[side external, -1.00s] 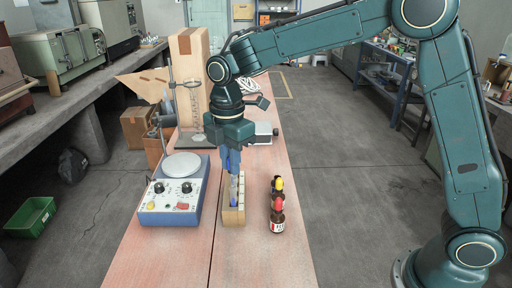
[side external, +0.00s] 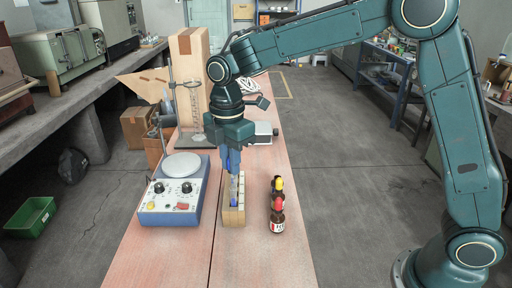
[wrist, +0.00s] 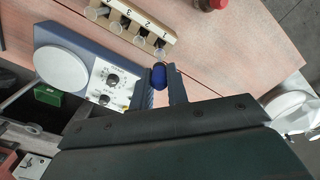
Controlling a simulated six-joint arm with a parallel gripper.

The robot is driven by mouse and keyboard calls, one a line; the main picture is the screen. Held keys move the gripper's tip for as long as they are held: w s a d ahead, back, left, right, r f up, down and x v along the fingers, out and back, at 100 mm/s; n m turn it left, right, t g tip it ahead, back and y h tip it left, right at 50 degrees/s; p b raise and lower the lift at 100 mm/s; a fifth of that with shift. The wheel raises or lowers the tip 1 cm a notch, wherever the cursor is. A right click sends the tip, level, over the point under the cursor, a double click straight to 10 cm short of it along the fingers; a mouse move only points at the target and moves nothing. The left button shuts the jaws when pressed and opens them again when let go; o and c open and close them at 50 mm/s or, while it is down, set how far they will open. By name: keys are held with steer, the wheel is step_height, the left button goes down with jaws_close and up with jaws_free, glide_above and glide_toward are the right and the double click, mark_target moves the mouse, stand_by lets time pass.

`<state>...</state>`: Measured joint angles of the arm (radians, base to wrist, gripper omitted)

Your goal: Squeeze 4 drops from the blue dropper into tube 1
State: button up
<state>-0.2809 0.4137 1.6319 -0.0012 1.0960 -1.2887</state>
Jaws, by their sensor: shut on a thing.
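My gripper (side external: 232,170) points straight down over the tube rack and is shut on the blue dropper (wrist: 158,76). Its blue bulb sits between the two fingertips in the wrist view. The wooden tube rack (side external: 234,217) stands on the bench below, holding a row of clear tubes. The wrist view shows numbers on the rack (wrist: 153,26). Tube 1 (wrist: 160,53), at the end of the row by the label 1, lies right beside the bulb in that view. The dropper's tip and any drops cannot be made out.
A blue-grey hotplate stirrer (side external: 172,196) stands close left of the rack. Bottles with red and yellow caps (side external: 278,205) stand to the right. The front of the bench is clear.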

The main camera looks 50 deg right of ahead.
steer(key=shift+r, duration=0.1)
stand_by(0.6)
steer(key=shift+r, duration=1.45)
